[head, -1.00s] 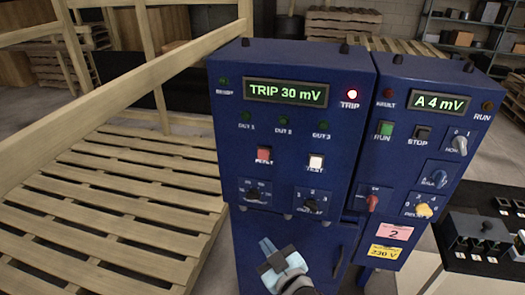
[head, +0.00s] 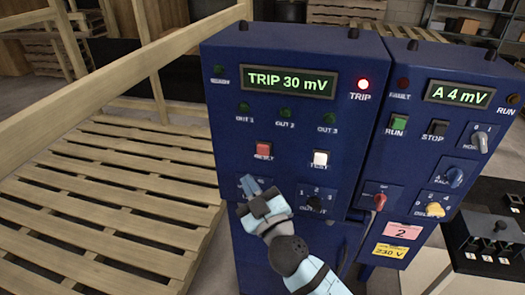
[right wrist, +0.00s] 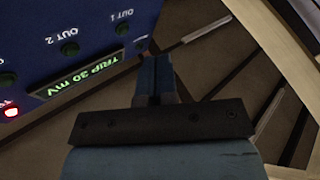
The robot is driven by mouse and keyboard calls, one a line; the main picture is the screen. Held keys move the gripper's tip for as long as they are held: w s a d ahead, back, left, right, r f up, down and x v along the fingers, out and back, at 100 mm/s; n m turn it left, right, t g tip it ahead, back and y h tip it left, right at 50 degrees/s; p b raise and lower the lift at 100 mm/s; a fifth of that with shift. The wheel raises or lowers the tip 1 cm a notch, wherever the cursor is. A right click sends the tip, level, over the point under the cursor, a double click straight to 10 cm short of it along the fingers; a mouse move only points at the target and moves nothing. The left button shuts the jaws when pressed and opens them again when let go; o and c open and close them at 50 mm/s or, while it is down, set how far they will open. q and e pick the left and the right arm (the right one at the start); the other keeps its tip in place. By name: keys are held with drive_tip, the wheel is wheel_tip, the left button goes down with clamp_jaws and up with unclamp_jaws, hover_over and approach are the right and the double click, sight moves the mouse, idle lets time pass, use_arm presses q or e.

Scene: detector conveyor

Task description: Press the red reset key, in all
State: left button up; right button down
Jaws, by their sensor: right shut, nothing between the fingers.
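The display (head: 290,82) reads "TRIP 30 mV" and the red TRIP lamp (head: 363,84) is lit. My right gripper (head: 252,186) is shut and empty, its fingertips a little below and left of the red key, in front of the lower left knob. In the right wrist view the shut fingers (right wrist: 154,75) show beside the upside-down panel; the red key is not visible there. My left gripper is not in view.
A white TEST key (head: 320,158) sits right of the red key. The right cabinet (head: 400,160) carries a green RUN key (head: 398,123), a STOP key (head: 437,129) and several knobs. Wooden pallets with rails (head: 100,190) stand on the left.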

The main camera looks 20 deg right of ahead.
sight(263, 150)
drive_tip(key=w+d, duration=0.4)
drive_tip(key=w, duration=0.3)
drive_tip(key=shift+d+p, duration=0.35)
drive_tip(key=shift+p, duration=0.1)
idle(1.7)
drive_tip(key=shift+w+d, duration=0.25)
drive_tip(key=shift+w, duration=0.05)
drive_tip(key=shift+w+d, duration=0.3)
drive_tip(key=shift+w, duration=0.1)
idle(0.8)
idle(0.3)
drive_tip(key=shift+s+a, duration=0.55)
drive_tip(key=shift+s, duration=0.2)
